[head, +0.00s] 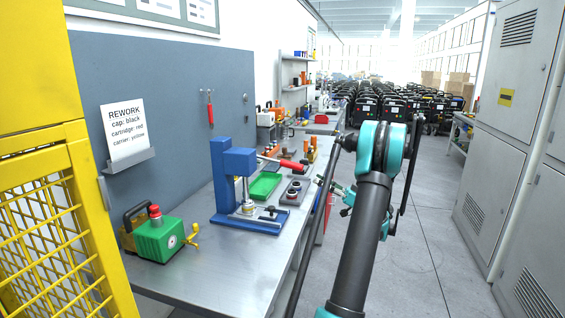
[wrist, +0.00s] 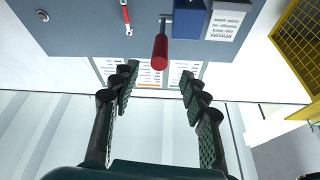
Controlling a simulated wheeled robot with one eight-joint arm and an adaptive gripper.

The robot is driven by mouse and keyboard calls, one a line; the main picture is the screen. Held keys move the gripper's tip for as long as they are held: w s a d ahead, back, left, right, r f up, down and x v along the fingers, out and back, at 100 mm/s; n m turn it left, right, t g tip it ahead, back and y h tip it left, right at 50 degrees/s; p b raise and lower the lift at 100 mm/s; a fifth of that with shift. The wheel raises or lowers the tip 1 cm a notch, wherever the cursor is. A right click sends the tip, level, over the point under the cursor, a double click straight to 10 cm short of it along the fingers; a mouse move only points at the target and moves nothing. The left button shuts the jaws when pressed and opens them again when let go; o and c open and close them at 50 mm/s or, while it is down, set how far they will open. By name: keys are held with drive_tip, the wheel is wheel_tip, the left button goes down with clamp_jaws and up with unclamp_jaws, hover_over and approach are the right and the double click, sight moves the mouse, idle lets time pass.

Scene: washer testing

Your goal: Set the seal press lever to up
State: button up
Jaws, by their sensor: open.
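The blue seal press (head: 238,178) stands on the metal workbench. Its lever (head: 292,165) has a red grip and points out to the right, close to level and sloping slightly down. My gripper (head: 328,184) is to the right of the lever and apart from it. In the wrist view, my gripper (wrist: 159,76) is open and empty. The red lever grip (wrist: 160,52) shows ahead of the fingertips, roughly centred between them, with part of the blue press (wrist: 188,20) beside it. How far the grip is from the fingertips is hard to tell.
A green tray (head: 265,186) and a dark fixture tray (head: 296,192) lie right of the press. A green pump-like unit (head: 158,238) stands at the bench's near left. A yellow mesh guard (head: 45,220) is at left. Grey cabinets (head: 510,150) line the right; the floor between is clear.

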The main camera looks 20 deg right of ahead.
sight(285, 162)
drive_tip(key=x, duration=1.6)
drive_tip(key=shift+s, duration=0.1)
clamp_jaws()
